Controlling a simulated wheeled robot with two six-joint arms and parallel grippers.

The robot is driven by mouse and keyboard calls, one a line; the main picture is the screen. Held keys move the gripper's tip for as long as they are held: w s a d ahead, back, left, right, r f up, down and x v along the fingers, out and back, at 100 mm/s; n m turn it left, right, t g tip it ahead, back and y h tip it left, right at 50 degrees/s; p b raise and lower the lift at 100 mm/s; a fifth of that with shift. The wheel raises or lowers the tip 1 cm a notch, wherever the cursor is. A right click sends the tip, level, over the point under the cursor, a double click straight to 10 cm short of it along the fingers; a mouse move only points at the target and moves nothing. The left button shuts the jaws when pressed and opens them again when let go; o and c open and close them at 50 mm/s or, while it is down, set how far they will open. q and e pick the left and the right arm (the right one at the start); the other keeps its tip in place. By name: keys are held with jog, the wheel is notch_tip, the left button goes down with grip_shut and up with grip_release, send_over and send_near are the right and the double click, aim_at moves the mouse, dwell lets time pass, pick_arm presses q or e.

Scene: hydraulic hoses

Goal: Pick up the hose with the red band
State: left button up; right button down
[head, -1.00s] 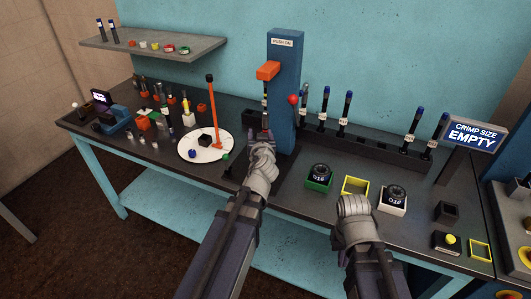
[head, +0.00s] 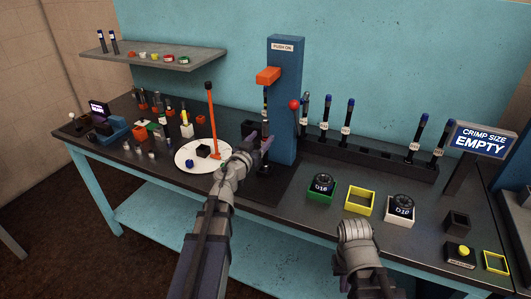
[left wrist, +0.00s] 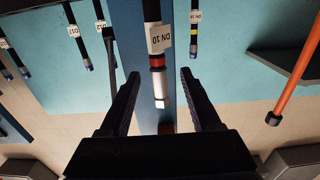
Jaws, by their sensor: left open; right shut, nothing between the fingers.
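The hose with the red band (left wrist: 157,61) hangs in the left wrist view, with a white "DN 10" tag and a silver metal end. In the head view a dark hose (head: 265,103) stands upright in front of the blue "PUSH ON" column (head: 286,100), below its orange block; its band is too small to make out there. My left gripper (head: 262,143) is open near its lower part. In the left wrist view the metal end shows between the two open fingers (left wrist: 158,88), with gaps on both sides. My right gripper (head: 355,230) is shut and empty over the table's front edge.
A rack (head: 370,155) with several tagged hoses stands right of the column. An orange lever (head: 212,120) rises from a white disc (head: 182,160) to the left. Green, yellow and white boxes line the front right. A sign (head: 482,143) reads "CRIMP SIZE EMPTY".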

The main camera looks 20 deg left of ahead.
pick_arm(q)
jog(key=w, duration=0.6)
jog(key=shift+w+d, duration=0.3)
jog(key=shift+d, duration=0.05)
grip_shut()
dwell(0.3)
dwell(0.9)
